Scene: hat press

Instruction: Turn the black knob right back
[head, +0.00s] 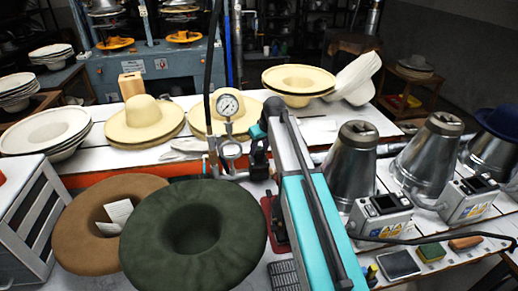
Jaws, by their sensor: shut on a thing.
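A round pressure gauge (228,104) with a white dial stands upright on a metal pipe fitting (231,150) near the middle of the head view. My gripper (259,160) is small and dark, just right of this fitting and below the front end of my teal and white arm. It is shut on the black knob at the fitting's right side. The jaws and arm largely hide the knob, so its turn position cannot be read.
A dark green hat (194,262) and a brown hat (78,250) lie in front. Cream hats (140,120) stand on the white bench behind. Metal cones (353,160) with control boxes (380,214) are on the right. A black hose (211,60) rises beside the gauge.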

